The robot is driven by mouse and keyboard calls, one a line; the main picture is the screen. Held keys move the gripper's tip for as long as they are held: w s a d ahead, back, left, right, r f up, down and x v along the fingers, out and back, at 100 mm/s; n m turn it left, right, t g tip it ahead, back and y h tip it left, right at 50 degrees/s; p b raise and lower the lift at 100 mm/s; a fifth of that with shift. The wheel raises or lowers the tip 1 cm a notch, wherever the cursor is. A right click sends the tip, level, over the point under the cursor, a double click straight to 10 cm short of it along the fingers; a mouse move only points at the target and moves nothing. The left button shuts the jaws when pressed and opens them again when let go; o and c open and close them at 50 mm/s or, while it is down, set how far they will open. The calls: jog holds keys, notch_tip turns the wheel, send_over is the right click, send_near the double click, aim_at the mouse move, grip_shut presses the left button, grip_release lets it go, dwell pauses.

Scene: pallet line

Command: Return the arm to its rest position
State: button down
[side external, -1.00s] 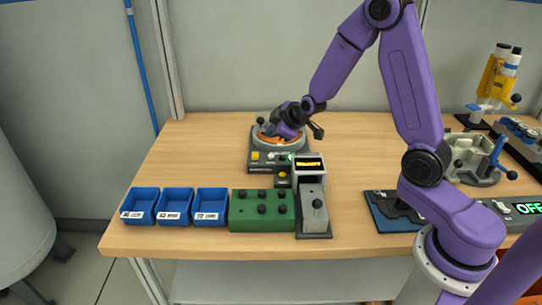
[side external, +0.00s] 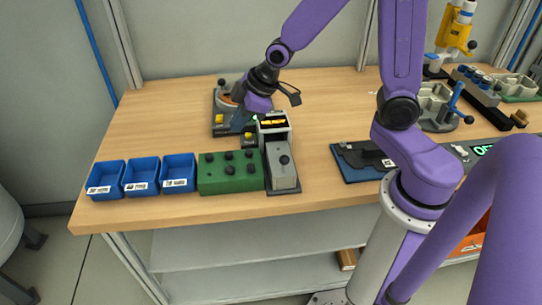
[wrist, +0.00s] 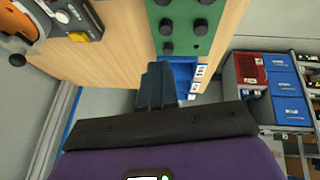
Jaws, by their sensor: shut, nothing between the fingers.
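My purple arm holds my gripper (side external: 239,121) above the bench, in front of the grey device with the round top (side external: 226,97), which it partly hides in the side view. The fingers point down and slightly left. In the wrist view my gripper (wrist: 157,88) shows its dark fingers close together, with nothing held. Behind the fingers lies a blue bin (wrist: 185,72) and, above them, a green block with dark knobs (wrist: 188,22).
Three blue bins (side external: 141,167), the green block (side external: 230,182) and a grey unit with a lit slot (side external: 283,168) line the front edge. A yellow-white device (side external: 455,30) stands far right. The left rear bench is clear.

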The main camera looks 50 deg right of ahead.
jog(key=s+d+r+n+g+h, duration=0.1)
jog(key=s+r+g, duration=0.1)
jog(key=s, duration=1)
jog(key=s+d+r+n+g+h, duration=0.1)
jog(key=s+r+g, duration=0.1)
jog(key=s, duration=1.1)
jog(key=shift+s+d+g, duration=0.3)
jog(key=shift+g, duration=0.2)
